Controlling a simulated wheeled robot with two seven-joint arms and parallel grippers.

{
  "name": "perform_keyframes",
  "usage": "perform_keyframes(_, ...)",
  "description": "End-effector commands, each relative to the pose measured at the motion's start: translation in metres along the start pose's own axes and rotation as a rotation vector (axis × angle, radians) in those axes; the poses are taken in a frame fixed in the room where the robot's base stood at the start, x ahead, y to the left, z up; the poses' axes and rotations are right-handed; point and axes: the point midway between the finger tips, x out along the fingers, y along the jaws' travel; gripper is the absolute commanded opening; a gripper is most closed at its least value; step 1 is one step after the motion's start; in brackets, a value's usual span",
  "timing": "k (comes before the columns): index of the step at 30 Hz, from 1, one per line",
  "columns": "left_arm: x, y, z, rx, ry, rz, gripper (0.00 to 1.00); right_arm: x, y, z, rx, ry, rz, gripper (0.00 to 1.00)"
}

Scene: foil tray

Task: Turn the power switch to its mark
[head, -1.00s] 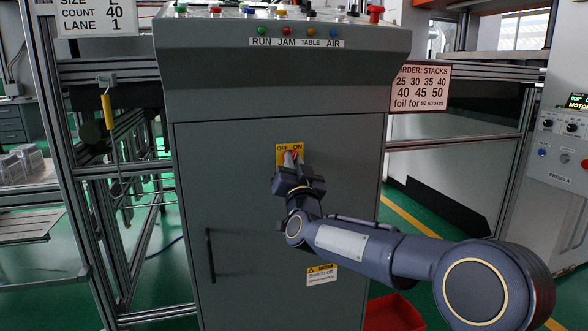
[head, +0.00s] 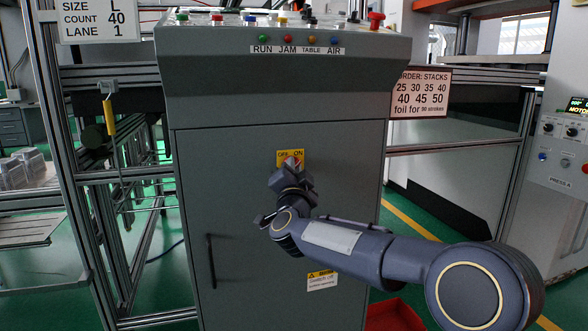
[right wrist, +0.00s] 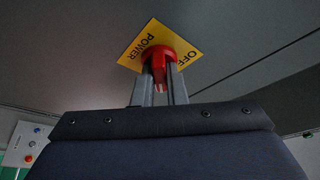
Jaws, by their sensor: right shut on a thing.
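The power switch is a red knob (right wrist: 158,50) on a yellow plate (head: 285,155) marked OFF and ON, on the front of a grey cabinet (head: 250,230). The plate also shows tilted in the right wrist view (right wrist: 136,44), with POWER and OFF readable. My right gripper (head: 289,166) reaches up to the plate from below; in the right wrist view its two fingers (right wrist: 160,88) are shut on the knob, one on each side. The gripper hides most of the knob in the head view, so I cannot tell which way it points. My left gripper is not in view.
Colored buttons and a red mushroom button (head: 376,17) line the cabinet top. A black door handle (head: 211,261) is at lower left. A metal frame (head: 75,190) stands left, a red bin (head: 393,315) lies low right, and a press panel (head: 565,145) is far right.

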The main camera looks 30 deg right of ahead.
Motion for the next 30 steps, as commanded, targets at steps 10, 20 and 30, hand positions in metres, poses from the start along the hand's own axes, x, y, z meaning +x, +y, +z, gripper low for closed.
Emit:
perform_keyframes(10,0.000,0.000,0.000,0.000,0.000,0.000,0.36,0.000,0.000,0.000,0.003,-0.001,0.001,0.21)
perform_keyframes(20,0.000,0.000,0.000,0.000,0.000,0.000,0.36,0.000,0.000,0.000,0.001,0.000,0.000,0.34)
perform_keyframes(30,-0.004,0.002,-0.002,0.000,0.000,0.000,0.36,-0.040,-0.001,-0.001,0.002,-0.002,-0.001,0.34)
